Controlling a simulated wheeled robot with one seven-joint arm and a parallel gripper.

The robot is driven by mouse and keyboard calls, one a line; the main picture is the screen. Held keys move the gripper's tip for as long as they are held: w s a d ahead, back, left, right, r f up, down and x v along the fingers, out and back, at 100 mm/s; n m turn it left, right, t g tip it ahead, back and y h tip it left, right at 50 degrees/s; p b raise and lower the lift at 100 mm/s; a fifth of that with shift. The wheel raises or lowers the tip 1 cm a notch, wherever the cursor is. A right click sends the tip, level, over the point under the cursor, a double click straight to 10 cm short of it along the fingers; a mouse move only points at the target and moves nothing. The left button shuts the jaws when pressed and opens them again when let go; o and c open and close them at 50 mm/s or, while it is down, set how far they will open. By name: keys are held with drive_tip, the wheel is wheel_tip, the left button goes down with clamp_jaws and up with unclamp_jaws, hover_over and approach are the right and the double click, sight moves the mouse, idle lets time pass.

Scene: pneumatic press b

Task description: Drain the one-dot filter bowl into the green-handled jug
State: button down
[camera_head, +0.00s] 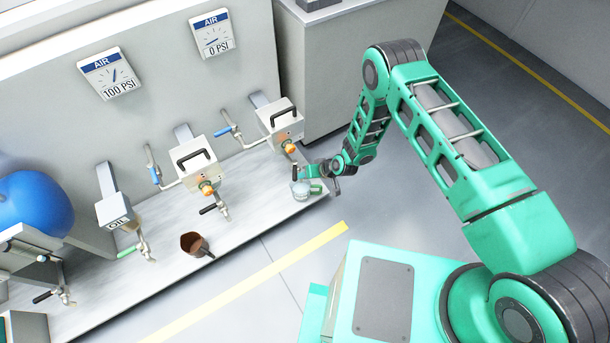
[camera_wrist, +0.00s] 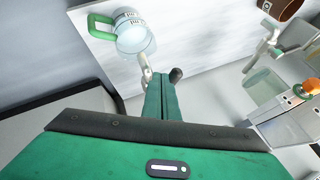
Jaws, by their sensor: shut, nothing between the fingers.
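The green-handled jug (camera_head: 301,190) is clear and stands on the bench's right end; the wrist view shows it upper left (camera_wrist: 133,38), with markings and its green handle (camera_wrist: 97,27). Any liquid level is unclear. My gripper (camera_head: 308,170) is shut and empty, just above and behind the jug. In the wrist view its fingers (camera_wrist: 162,78) lie between a metal spout piece and a black lever tip (camera_wrist: 176,74); I cannot tell whether they touch. The right filter unit (camera_head: 280,119) stands behind, its bowl hidden. The middle filter unit (camera_head: 194,160) shows a clear bowl (camera_wrist: 262,86). Dot marks are not readable.
A brown jug (camera_head: 195,244) stands on the bench's front middle. An oil unit (camera_head: 115,210) and a blue tank (camera_head: 33,202) are at left. Gauges on the panel read 100 PSI (camera_head: 110,75) and 0 PSI (camera_head: 212,34). The floor in front is clear.

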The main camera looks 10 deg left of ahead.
drive_tip(key=shift+w, duration=0.15)
drive_tip(key=d+r, duration=0.8)
drive_tip(key=d, duration=0.2)
drive_tip(key=shift+s, duration=0.2)
idle(0.4)
drive_tip(key=shift+d, duration=0.1)
idle(0.3)
